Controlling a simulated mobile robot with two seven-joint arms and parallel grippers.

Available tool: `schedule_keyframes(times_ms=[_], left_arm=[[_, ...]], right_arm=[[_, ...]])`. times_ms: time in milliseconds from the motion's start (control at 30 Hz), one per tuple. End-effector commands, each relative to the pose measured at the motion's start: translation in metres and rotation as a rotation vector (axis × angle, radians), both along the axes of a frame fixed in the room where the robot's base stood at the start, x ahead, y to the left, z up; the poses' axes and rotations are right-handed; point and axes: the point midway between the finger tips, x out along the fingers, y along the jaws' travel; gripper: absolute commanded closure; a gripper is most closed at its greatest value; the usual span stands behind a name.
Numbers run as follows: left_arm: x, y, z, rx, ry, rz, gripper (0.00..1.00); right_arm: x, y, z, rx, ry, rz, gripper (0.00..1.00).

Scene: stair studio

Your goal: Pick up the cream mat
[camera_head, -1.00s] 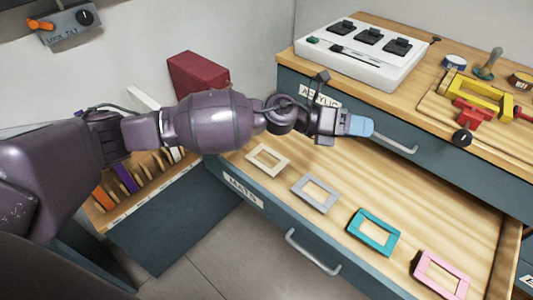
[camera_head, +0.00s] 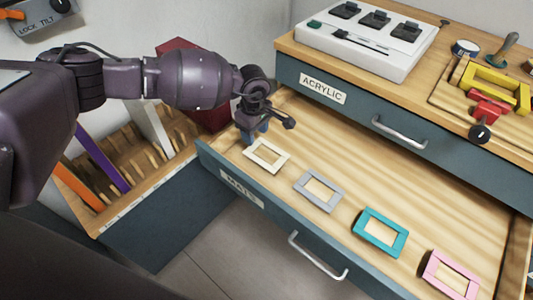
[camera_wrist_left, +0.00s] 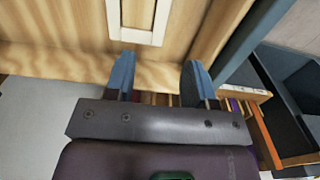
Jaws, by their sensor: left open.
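The cream mat (camera_head: 257,164), a small rectangular frame with an open middle, lies flat on the drawer bottom near the drawer's left end. My left gripper (camera_head: 255,136) is just behind the mat and points down. In the left wrist view my left gripper (camera_wrist_left: 158,78) has its two blue fingertips apart and empty. There the cream mat (camera_wrist_left: 114,20) shows at the top, just beyond the fingers and partly cut off by the picture edge. My right gripper is not in view.
The open MATS drawer (camera_head: 425,215) also holds a grey mat (camera_head: 300,190), a teal mat (camera_head: 359,224) and a pink mat (camera_head: 430,272), spaced to the right. The ACRYLIC drawer (camera_head: 350,110) above is shut. A slotted rack (camera_head: 165,158) stands left of the drawer.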

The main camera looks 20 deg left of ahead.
Motion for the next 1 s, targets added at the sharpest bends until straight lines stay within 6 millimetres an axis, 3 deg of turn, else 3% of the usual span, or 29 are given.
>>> schedule_keyframes(times_ms=[300,567,833,1000], left_arm=[[-0.002,-0.001,-0.048,-0.002,0.008,0.002,0.50],[-0.001,0.001,-0.062,-0.003,0.005,0.003,0.50],[-0.003,0.005,-0.100,-0.003,0.010,0.003,0.50],[-0.002,0.006,-0.105,-0.003,0.003,0.004,0.50]], right_arm=[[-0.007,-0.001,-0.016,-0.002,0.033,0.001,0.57],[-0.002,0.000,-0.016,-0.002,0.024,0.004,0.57],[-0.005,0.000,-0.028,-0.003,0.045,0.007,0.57],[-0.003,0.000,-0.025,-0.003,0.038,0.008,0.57]])
